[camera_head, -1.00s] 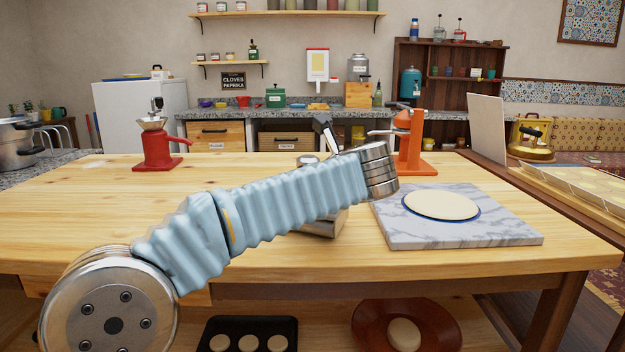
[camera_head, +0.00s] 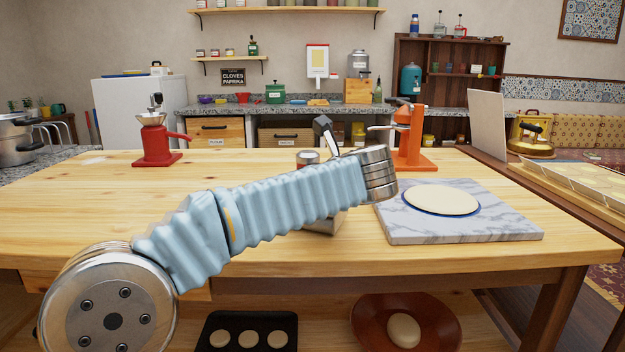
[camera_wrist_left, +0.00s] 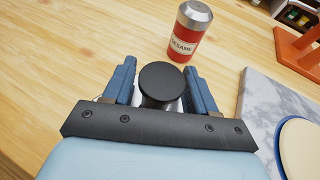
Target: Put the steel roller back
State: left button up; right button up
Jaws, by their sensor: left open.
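In the left wrist view my left gripper (camera_wrist_left: 160,88) is open, its two blue fingers spread. Between them stands an upright steel piece with a round black top (camera_wrist_left: 162,82); I take this for the steel roller, though its body is mostly hidden. The fingers stand on either side of it, and I cannot tell whether they touch it. In the head view my left forearm covers most of the gripper. Below the forearm a grey metallic part (camera_head: 325,222) shows, too covered to identify. My right gripper is not in view.
A red sesame tin (camera_wrist_left: 184,32) with a steel lid stands just beyond the fingers. A marble slab (camera_head: 470,231) with a round of dough (camera_head: 441,200) lies to the right. An orange press (camera_head: 411,140) and a red grinder (camera_head: 156,145) stand farther back. The table's left half is mostly clear.

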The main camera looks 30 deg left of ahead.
pick_arm(q)
jog(key=shift+r, duration=0.3)
jog(key=v, duration=1.2)
jog(key=shift+r+p, duration=0.35)
jog(key=shift+r, duration=0.05)
